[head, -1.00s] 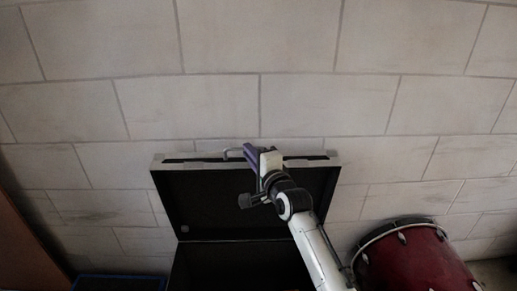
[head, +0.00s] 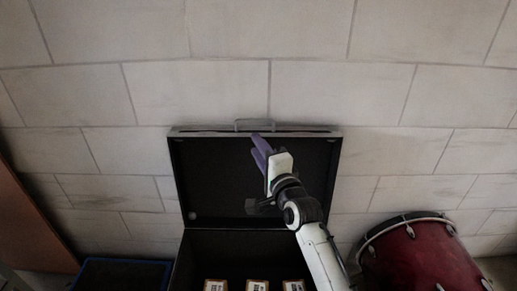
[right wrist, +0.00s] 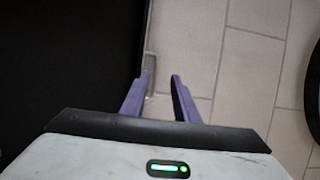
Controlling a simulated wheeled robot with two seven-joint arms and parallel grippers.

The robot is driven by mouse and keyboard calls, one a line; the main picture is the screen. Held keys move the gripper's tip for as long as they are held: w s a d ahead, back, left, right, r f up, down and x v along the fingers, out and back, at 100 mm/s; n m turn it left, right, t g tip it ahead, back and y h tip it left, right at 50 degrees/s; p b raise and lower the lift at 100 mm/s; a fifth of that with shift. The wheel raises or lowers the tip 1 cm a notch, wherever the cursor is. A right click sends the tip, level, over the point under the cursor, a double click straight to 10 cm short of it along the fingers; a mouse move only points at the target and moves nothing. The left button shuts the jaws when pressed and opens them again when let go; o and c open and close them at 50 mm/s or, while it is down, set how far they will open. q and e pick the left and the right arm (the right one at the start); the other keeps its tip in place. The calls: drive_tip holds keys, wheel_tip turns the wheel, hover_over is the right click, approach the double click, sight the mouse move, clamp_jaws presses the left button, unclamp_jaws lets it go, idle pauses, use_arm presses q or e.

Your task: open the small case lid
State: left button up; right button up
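The case lid (head: 215,180) stands raised, with its black inside facing me, above the dark case body (head: 200,250). A grey handle (head: 254,126) is on the lid's top edge; it also shows in the right wrist view (right wrist: 150,68), beyond the fingertips. My right gripper (head: 262,142) is in front of the lid, just below the handle in the picture. In the right wrist view its two purple fingers (right wrist: 160,80) are apart with nothing held between them. The arm hides part of the lid's right side. My left gripper is not in view.
Several labelled boxes (head: 257,285) lie in the case. A red drum (head: 425,258) stands to the right and a blue-edged dark tray (head: 122,274) to the left. A brown panel (head: 30,225) is at the far left. A tiled wall (head: 330,90) is behind.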

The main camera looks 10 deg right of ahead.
wheel_tip(320, 180, up, 10)
drive_tip(key=shift+p, duration=0.35)
drive_tip(key=shift+f, duration=0.15)
